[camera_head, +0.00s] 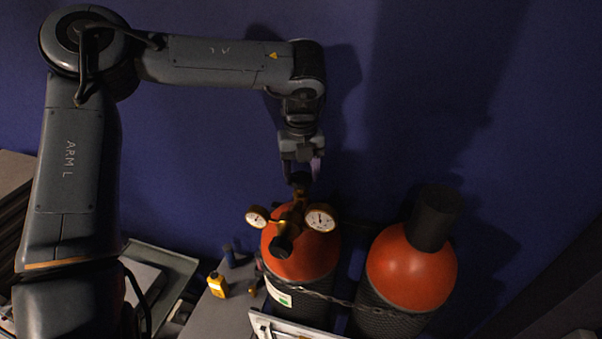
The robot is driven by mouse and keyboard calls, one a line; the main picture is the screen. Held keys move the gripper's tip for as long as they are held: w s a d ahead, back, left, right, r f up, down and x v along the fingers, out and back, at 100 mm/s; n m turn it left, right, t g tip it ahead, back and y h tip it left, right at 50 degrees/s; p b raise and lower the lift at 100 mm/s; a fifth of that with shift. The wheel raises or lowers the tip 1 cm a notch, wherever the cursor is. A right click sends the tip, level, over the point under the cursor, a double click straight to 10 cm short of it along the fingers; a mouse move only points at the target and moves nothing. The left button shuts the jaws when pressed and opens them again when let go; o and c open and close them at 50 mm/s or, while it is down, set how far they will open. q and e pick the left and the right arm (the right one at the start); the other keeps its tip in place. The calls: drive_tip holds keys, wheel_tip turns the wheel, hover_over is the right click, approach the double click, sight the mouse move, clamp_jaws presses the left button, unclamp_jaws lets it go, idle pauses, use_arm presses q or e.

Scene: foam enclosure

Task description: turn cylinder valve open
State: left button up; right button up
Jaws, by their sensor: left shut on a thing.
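Two gas cylinders with orange-red tops stand side by side against the blue wall. The left cylinder (289,262) carries a brass regulator with two round gauges (320,218). A dark valve knob (298,180) sits above the regulator. My left gripper (301,172) comes down from above and is shut on the valve knob; the fingertips are small and dark here. The right cylinder (412,268) has a black cap (434,217) on its top. My right gripper is not in view.
A chain (330,298) runs across the cylinders' fronts. A yellow device (217,285) stands on a grey surface at their left. A grey tray (178,262) lies further left. A white panel edge (290,328) shows in front. The upper right is clear wall.

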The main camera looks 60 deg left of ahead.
sight(300, 176)
use_arm(q)
drive_tip(key=shift+n, duration=1.2)
drive_tip(key=o, duration=1.1)
drive_tip(key=shift+b, duration=0.3)
drive_tip(key=shift+c, duration=0.2)
drive_tip(key=shift+r, duration=0.1)
wheel_tip(300, 176, up, 11)
drive_tip(key=shift+a+f, duration=0.1)
drive_tip(key=shift+f, duration=0.1)
